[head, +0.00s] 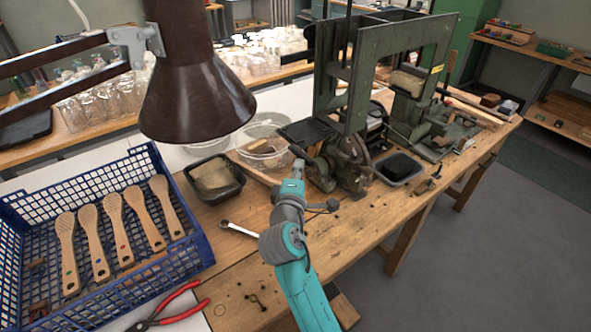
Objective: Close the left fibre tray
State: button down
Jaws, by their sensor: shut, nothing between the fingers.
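A black tray (237,187) with tan material in it, which looks like the left fibre tray, sits on the bench between the blue crate and the machine. A second, grey tray (411,181) with black material in it sits right of the machine's front. Both look open at the top. My gripper (299,164) is shut and empty, at the machine's front left. It is to the right of the left tray and apart from it. Its tip is small, and I cannot tell whether it touches the machine.
The green tufting machine (352,95) has a dark flat plate (307,132) near my gripper. A blue crate (160,262) of wooden brush handles, a wrench (240,229) and red pliers (170,309) are at left. A brown lamp (195,95) hangs above. Clear bowls (262,150) stand behind.

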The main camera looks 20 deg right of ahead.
jog(key=w+d, duration=0.4)
jog(key=d, duration=0.9)
jog(key=shift+d+r, duration=0.15)
